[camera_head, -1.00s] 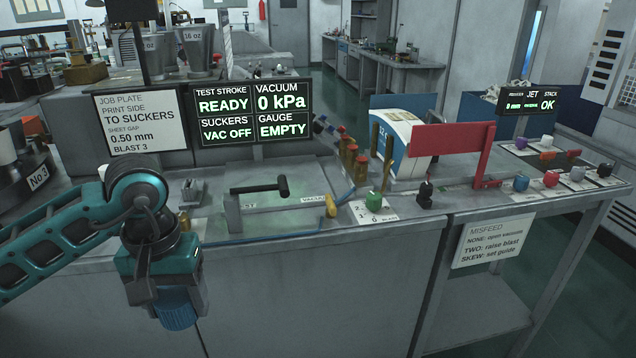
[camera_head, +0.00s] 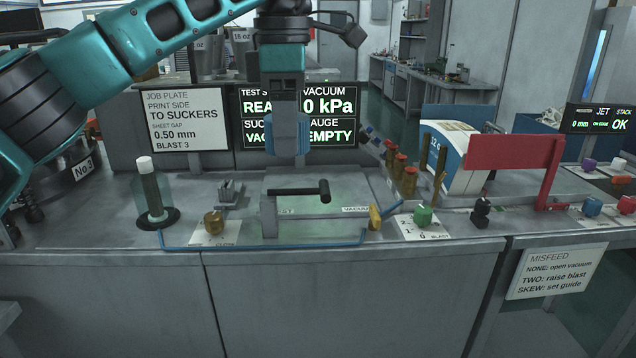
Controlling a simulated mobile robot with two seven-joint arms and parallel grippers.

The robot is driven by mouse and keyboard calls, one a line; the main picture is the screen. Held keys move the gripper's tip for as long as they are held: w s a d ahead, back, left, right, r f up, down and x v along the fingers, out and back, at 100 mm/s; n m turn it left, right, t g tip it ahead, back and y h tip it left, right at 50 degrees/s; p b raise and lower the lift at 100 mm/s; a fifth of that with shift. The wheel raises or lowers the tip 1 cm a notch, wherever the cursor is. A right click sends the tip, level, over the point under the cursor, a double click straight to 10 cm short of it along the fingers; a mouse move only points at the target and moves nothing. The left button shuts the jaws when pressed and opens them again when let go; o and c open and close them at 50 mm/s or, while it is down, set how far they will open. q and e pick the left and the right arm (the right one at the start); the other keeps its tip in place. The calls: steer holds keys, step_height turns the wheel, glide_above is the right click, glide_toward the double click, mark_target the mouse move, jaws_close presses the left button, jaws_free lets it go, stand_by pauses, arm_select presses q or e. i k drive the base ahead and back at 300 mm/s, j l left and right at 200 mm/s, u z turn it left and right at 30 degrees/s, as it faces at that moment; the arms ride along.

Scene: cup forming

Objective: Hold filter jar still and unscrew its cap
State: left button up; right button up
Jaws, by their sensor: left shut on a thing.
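My left gripper (camera_head: 287,128) points down over the middle of the bench, in front of the black display. It is shut on a blue ribbed cap (camera_head: 304,133), which is partly hidden behind a grey finger. The filter jar (camera_head: 143,208) stands upright on a dark round base at the left of the bench. Its clear greenish body has no cap on it, and a white filter with a pale top stands up inside and above it. The left gripper and cap are well to the right of the jar and above the bench. My right gripper is not in view.
A lever with a black handle (camera_head: 299,191) stands below the held cap. A brass knob (camera_head: 213,222) and a small grey bracket (camera_head: 230,190) lie between jar and lever. A green knob (camera_head: 423,215) and brass posts (camera_head: 408,180) are farther right. A white sign (camera_head: 186,121) stands behind the jar.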

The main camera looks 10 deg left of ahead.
mark_target(152, 193)
steer(key=i, duration=0.85)
